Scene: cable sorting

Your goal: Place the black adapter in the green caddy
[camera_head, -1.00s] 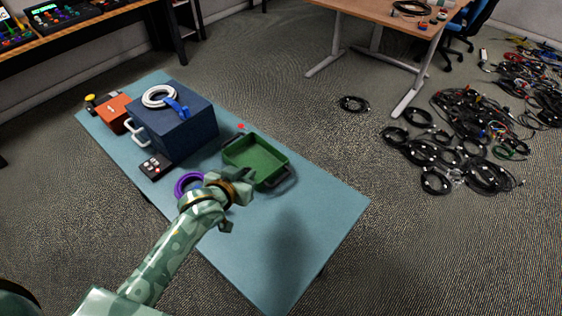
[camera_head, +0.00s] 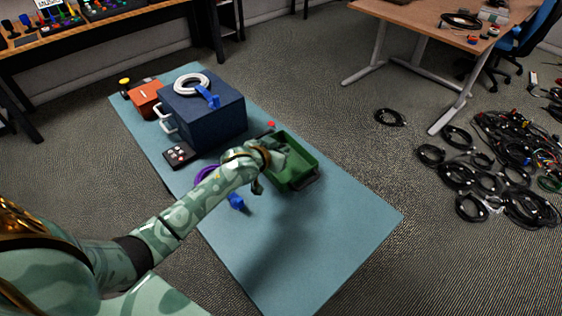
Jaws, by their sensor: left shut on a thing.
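The green caddy (camera_head: 306,160), an open tray with dark handles, stands on the blue-green table. My left gripper (camera_head: 271,170) is over the caddy's left part and covers some of its inside. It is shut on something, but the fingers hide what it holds. I cannot make out a black adapter for certain. Whether the gripper touches the caddy cannot be told. My right gripper is not in view.
A dark blue box (camera_head: 216,120) with a white cable coil (camera_head: 191,84) stands behind and left. A black box with buttons (camera_head: 180,156), purple cable (camera_head: 206,173) and blue connector (camera_head: 236,201) lie nearby. The table's front (camera_head: 330,240) is clear.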

